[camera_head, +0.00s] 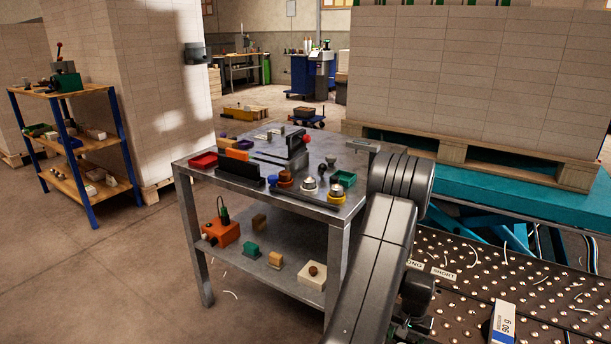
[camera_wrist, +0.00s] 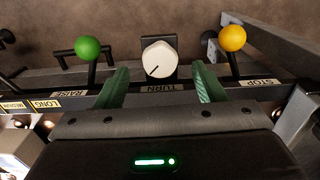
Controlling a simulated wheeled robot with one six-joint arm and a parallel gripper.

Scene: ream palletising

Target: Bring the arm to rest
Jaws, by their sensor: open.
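My arm rises in the head view in front of the metal table, bent at a large grey joint. My gripper shows in the wrist view (camera_wrist: 160,88), with two green fingers spread apart and nothing between them. Beyond the fingertips is a white knob (camera_wrist: 158,58) with a black pointer line, above a label reading TURN. A green ball handle (camera_wrist: 88,48) labelled RAISE is to the left, and a yellow ball handle (camera_wrist: 232,38) labelled STOP is to the right. The gripper's fingertips are hidden in the head view. I cannot tell the distance from fingertips to knob.
A grey metal table (camera_head: 270,275) with tools stands left of my arm. A ball-studded table (camera_head: 460,310) is at lower right, with a white and blue pack (camera_head: 503,322) on it. A loaded pallet (camera_head: 470,148) rests on a teal lift (camera_head: 500,190). Open floor lies at left.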

